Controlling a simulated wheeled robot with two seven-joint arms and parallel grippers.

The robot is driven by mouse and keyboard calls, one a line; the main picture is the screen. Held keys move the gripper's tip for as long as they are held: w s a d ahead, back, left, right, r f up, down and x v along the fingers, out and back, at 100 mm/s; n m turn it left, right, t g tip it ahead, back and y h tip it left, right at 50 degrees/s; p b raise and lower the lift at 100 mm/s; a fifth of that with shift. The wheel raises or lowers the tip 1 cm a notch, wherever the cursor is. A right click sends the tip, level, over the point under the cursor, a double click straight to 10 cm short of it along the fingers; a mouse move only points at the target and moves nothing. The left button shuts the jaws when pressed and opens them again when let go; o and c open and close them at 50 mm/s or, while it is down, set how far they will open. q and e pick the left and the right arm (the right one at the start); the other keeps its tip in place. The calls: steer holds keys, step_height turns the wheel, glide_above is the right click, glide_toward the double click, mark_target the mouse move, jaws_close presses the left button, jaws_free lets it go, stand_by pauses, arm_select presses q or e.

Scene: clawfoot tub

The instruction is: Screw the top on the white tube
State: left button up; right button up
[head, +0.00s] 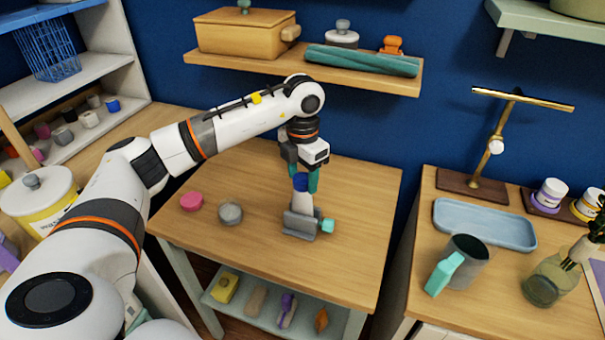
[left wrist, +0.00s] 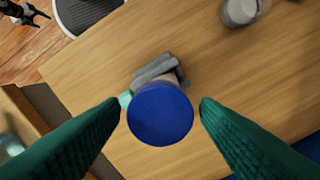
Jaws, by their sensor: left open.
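The white tube (head: 301,202) stands upright in a grey holder (head: 300,224) with a teal knob (head: 328,225) on the wooden table. A blue top (head: 301,182) sits at the tube's upper end; how tightly it sits cannot be told. In the left wrist view the blue top (left wrist: 160,114) hides most of the tube, with the grey holder (left wrist: 157,70) behind it. My left gripper (head: 306,184) points down over the tube, open, its green fingers on both sides of the top. The left wrist view shows gaps between top and fingertips (left wrist: 165,106). A dark claw-like part, perhaps my right gripper (left wrist: 22,12), shows small in that view's corner.
A pink disc (head: 191,201) and a grey round tin (head: 230,212) lie left of the holder. A shelf (head: 350,74) hangs behind the arm. A second table at right bears a blue tray (head: 484,224), a dark mug (head: 467,258) and a green bottle (head: 548,280). The table front is clear.

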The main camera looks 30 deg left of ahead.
arm_select(q)
steer(key=c, duration=0.9)
steer(key=shift+o, duration=0.2)
steer(key=shift+f, duration=0.1)
